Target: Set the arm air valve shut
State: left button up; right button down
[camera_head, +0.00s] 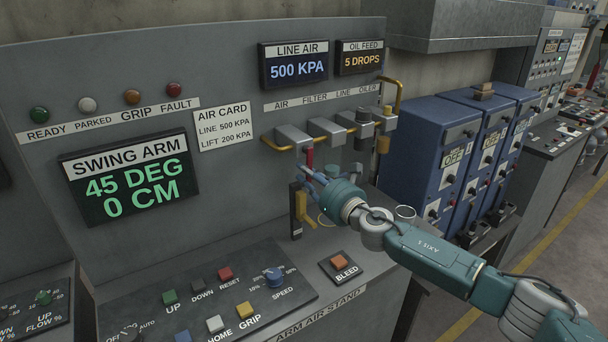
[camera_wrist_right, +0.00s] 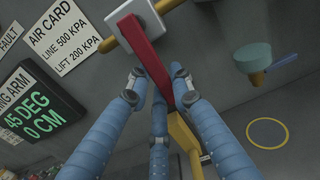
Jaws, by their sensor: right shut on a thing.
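The air valve has a grey block (camera_head: 293,137) on the yellow air pipe, under the AIR label. Its red lever (camera_head: 309,157) hangs down from the block. In the wrist view the red lever (camera_wrist_right: 148,55) runs from the pale block (camera_wrist_right: 137,22) down between my blue fingers. My right gripper (camera_head: 309,172) is shut on the lower part of the lever; its fingers (camera_wrist_right: 158,85) lie on both sides of it. The fingers partly hide the lever's lower end. My left gripper is in neither view.
Several more grey blocks sit along the pipe to the right. A yellow part (camera_head: 302,207) is just below my fingers. The LINE AIR display (camera_head: 294,62) reads 500 KPA. The swing arm display (camera_head: 128,177) reads 45 DEG, 0 CM. A bleed button (camera_head: 339,262) is on the stand below.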

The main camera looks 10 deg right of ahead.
jog(key=shift+d+f, duration=0.1)
jog(key=shift+f, duration=0.1)
dwell(0.4)
jog(key=c, duration=1.8)
grip_release()
jog(key=shift+o, duration=0.2)
jog(key=shift+r, duration=0.1)
jog(key=shift+s+d, duration=0.1)
jog(key=v, duration=1.1)
jog(key=shift+s, duration=0.4)
